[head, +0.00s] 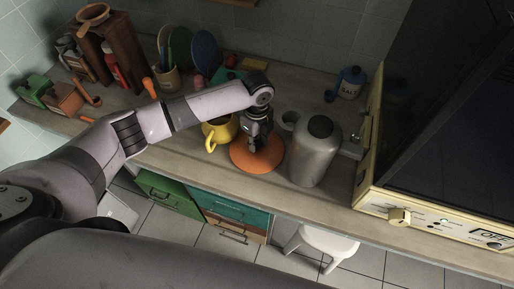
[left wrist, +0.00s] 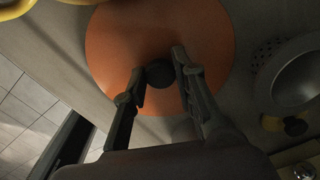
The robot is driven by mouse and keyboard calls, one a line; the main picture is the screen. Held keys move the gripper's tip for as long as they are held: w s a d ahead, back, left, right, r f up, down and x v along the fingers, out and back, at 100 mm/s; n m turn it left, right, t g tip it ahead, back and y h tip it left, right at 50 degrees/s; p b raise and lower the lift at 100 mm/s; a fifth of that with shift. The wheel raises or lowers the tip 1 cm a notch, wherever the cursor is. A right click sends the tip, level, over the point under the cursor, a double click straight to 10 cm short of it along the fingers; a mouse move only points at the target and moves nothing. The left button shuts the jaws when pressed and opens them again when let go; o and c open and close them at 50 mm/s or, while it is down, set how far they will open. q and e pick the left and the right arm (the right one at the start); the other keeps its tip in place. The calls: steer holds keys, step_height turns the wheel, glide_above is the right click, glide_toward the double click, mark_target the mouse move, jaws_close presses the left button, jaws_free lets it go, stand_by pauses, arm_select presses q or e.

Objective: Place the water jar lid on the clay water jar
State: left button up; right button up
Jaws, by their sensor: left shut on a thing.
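The water jar lid (head: 250,162) is a wide orange disc; it also shows in the left wrist view (left wrist: 185,30) with a dark round knob (left wrist: 160,74) at its middle. My left gripper (head: 254,146) comes down over the disc and is shut on the knob, one finger on each side in the left wrist view (left wrist: 160,76). I cannot tell whether the disc is raised or resting on something. No clay-coloured jar is plainly seen; anything under the disc is hidden. My right gripper is not in view.
A tall grey vessel (head: 311,158) with a dark round top stands close to the right of the lid. A yellow mug (head: 213,133) is close to its left. A smaller grey vessel (head: 289,120) is behind. The cream oven (head: 375,200) borders the right side.

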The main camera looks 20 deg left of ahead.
mark_target(257, 143)
arm_select(q)
jaws_close()
steer(key=shift+r, duration=0.1)
step_height(257, 143, up, 20)
steer(key=b, duration=0.2)
steer(key=shift+b, duration=0.35)
